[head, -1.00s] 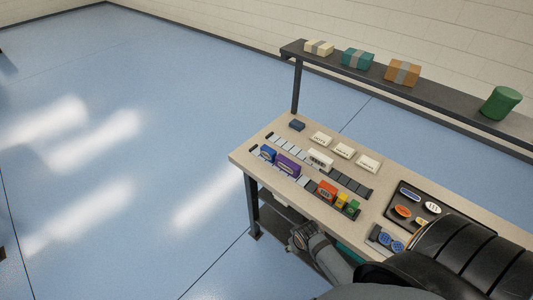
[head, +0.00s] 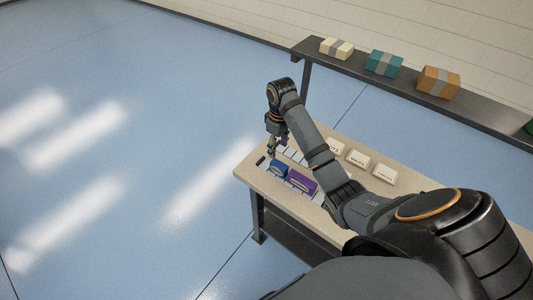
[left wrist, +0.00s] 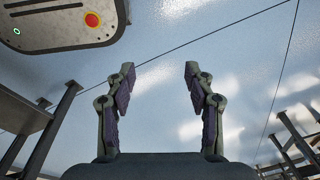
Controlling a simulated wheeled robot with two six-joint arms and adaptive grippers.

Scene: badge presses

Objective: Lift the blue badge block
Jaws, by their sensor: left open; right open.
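The blue badge block (head: 279,169) stands near the left end of the workbench in the head view, beside the purple block (head: 302,182). My right gripper (head: 277,150) is open, pointing down just behind and above the blue block in the picture. I cannot tell whether its fingertips touch the block. Its arm hides much of the bench's middle and right. My left gripper (left wrist: 160,72) is open and empty in the left wrist view, with floor beyond it, away from the blocks.
The workbench (head: 256,177) has white label blocks (head: 358,158) at its back. A raised shelf (head: 399,87) behind carries cream, teal (head: 384,63) and orange (head: 438,81) boxes. Open blue floor lies to the left. Dark frame legs (left wrist: 50,130) show at the left wrist view's sides.

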